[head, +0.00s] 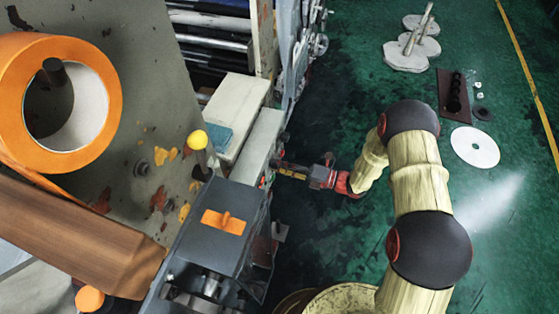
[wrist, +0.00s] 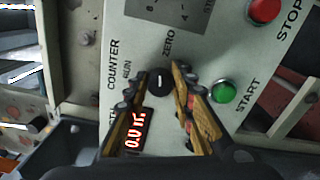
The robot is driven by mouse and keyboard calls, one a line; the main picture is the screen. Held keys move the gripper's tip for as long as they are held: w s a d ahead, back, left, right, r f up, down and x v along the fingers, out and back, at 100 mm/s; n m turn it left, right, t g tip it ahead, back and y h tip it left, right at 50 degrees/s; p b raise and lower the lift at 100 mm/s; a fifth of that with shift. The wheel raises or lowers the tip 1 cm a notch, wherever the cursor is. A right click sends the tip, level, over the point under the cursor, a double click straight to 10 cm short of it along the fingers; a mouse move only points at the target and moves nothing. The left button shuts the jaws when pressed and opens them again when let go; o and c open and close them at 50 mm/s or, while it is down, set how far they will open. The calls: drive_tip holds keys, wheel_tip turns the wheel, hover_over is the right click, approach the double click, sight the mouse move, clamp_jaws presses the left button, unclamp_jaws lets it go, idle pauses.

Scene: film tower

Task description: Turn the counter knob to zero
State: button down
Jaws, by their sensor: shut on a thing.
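The counter knob (wrist: 158,83) is small, round and black with a short white mark, on a light panel (wrist: 125,30) in the wrist view. My gripper (wrist: 159,76) is shut on it, one yellow-and-black finger on each side. The word ZERO is printed beside the knob; COUNTER and another partly hidden word are printed to its left. A red-lit display (wrist: 135,130) shows digits below, partly covered by a finger. In the head view my gripper (head: 277,167) reaches the side of the machine's control box (head: 258,140); the knob is hidden there.
A green START button (wrist: 224,92) and a red STOP button (wrist: 264,10) sit right of the knob, the green one close to a finger. An orange roll (head: 25,60) and a yellow ball-topped lever (head: 198,140) are at left.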

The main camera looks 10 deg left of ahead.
drive_tip(key=shift+m+p, duration=0.8)
drive_tip(key=shift+m, duration=0.7)
drive_tip(key=shift+f, duration=0.1)
drive_tip(key=c, duration=1.5)
unclamp_jaws()
drive_tip(key=d, duration=1.2)
drive_tip(key=shift+s, duration=0.4)
